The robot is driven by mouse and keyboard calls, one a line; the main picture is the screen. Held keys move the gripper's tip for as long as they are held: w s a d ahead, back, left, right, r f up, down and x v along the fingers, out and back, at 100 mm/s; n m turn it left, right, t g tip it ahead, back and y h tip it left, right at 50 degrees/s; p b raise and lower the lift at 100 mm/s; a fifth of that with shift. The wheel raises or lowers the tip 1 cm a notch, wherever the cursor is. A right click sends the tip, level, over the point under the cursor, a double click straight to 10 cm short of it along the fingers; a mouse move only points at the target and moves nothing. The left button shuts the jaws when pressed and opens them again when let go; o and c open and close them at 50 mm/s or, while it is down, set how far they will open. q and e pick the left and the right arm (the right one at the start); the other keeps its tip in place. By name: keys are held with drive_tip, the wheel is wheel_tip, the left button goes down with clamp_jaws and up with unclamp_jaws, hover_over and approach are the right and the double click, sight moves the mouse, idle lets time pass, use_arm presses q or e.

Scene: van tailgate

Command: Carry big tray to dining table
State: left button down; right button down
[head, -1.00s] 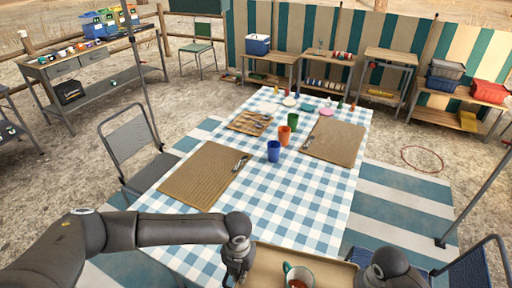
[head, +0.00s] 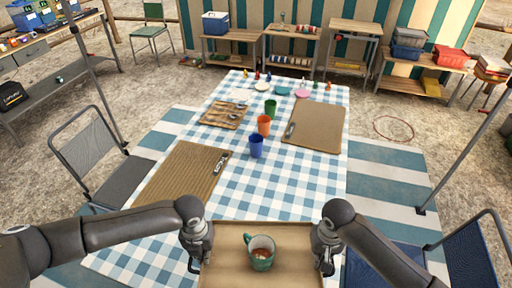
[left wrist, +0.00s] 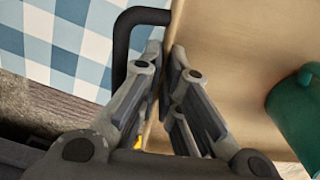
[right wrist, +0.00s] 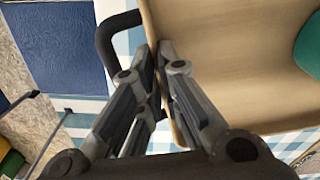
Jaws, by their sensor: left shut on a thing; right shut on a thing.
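The big tray (head: 222,238) is tan with dark side handles, and lies low in the middle of the head view, over the near end of the dining table. A green mug (head: 262,253) with brown contents stands upright on it. My left gripper (head: 196,258) is shut on the tray's left side, and the left wrist view shows its fingers (left wrist: 167,85) on the rim by the handle. My right gripper (head: 326,258) is shut on the right side, its fingers (right wrist: 158,85) on the rim. The dining table (head: 275,185) has a blue-white checked cloth. I cannot tell whether the tray touches it.
Two brown placemats (head: 180,175) (head: 315,126), a cutlery tray (head: 224,115) and blue (head: 256,147), orange (head: 264,125) and green (head: 271,108) cups occupy the table. Chairs stand at left (head: 90,150) and right (head: 470,255). The near middle of the cloth is clear.

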use_arm(q)
drive_tip(key=shift+a, duration=0.2)
use_arm(e)
drive_tip(key=shift+d, duration=0.3)
use_arm(q)
drive_tip(key=shift+f, duration=0.15)
use_arm(e)
drive_tip(key=shift+f, duration=0.15)
